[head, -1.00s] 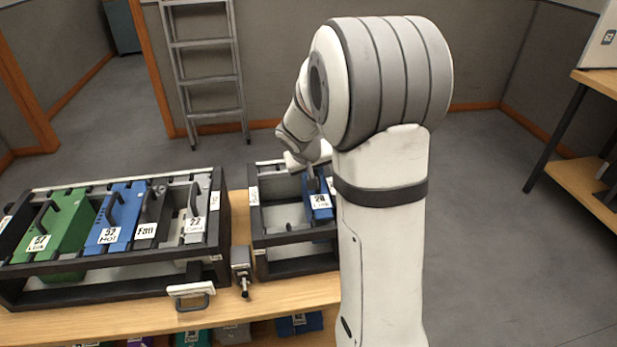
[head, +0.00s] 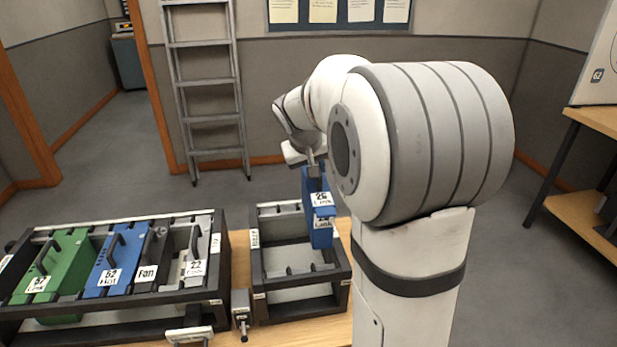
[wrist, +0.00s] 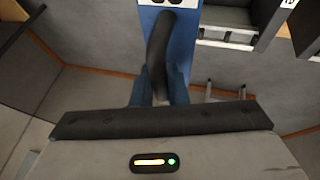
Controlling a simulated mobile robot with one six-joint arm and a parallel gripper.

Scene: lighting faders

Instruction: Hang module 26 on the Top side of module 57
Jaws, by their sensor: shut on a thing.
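A blue module labelled 26 (head: 322,228) hangs upright from my gripper (head: 314,170), above the right part of the small rack. My gripper is shut on its black handle, which shows in the wrist view (wrist: 158,55) against the module's blue face (wrist: 184,50). The green module labelled 57 (head: 58,265) sits in the large rack (head: 228,265) at the left, in its leftmost visible slot. The held module is well to the right of module 57 and apart from it. My arm hides what lies behind it on the right.
The large rack also holds a blue module 52 (head: 115,262), a dark Fan module (head: 150,258) and a grey module 22 (head: 190,262). The small rack (head: 302,306) looks empty. A grey latch (head: 241,305) stands between the racks. A ladder (head: 207,90) leans at the back wall.

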